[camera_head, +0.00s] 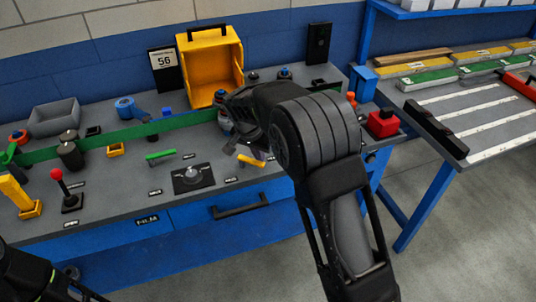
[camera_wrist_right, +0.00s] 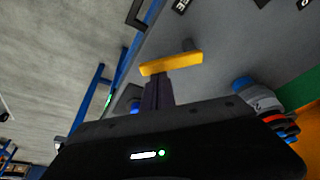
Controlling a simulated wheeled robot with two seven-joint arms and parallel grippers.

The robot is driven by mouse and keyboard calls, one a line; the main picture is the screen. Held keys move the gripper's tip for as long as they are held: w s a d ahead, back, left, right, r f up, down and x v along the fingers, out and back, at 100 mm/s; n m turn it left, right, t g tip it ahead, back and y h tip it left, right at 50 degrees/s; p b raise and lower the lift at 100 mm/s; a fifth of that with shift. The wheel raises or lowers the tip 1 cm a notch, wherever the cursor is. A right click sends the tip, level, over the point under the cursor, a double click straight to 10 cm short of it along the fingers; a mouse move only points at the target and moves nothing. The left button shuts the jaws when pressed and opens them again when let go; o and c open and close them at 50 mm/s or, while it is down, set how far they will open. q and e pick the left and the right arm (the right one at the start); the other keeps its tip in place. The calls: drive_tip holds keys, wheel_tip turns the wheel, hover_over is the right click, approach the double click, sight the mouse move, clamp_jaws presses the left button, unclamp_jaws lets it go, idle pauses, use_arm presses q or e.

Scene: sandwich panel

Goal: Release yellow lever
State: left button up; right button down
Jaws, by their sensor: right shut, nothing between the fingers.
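A small yellow lever (camera_head: 251,160) shows as a short bar near the front edge of the grey panel, right of the black dial. In the right wrist view the yellow lever (camera_wrist_right: 171,64) lies across, just beyond my fingertips. My right gripper (camera_head: 233,146) is above the panel at the lever, partly hidden by its own wrist. In the wrist view its fingers (camera_wrist_right: 158,86) are together with nothing between them. I cannot tell whether they touch the lever. Only a black part of my left arm shows at the bottom left; its gripper is not in view.
A green lever (camera_head: 160,155) and a black dial (camera_head: 192,178) lie left of the yellow lever. A red-knobbed joystick (camera_head: 70,192) and a larger yellow handle (camera_head: 18,195) stand further left. A yellow box (camera_head: 210,66) is behind, and a red button block (camera_head: 383,123) is right.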

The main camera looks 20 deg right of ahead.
drive_tip(key=m, duration=0.1)
drive_tip(key=s+a+m, duration=0.1)
drive_tip(key=m, duration=0.1)
drive_tip(key=shift+f+g+b, duration=0.1)
drive_tip(key=shift+g+b, duration=0.2)
drive_tip(key=shift+g, duration=0.1)
drive_tip(key=m, duration=0.1)
drive_tip(key=a+m, duration=0.1)
drive_tip(key=m, duration=0.1)
drive_tip(key=shift+s+g+h, duration=0.4)
drive_tip(key=shift+w, duration=0.15)
drive_tip(key=shift+w+a, duration=0.2)
drive_tip(key=shift+w, duration=0.45)
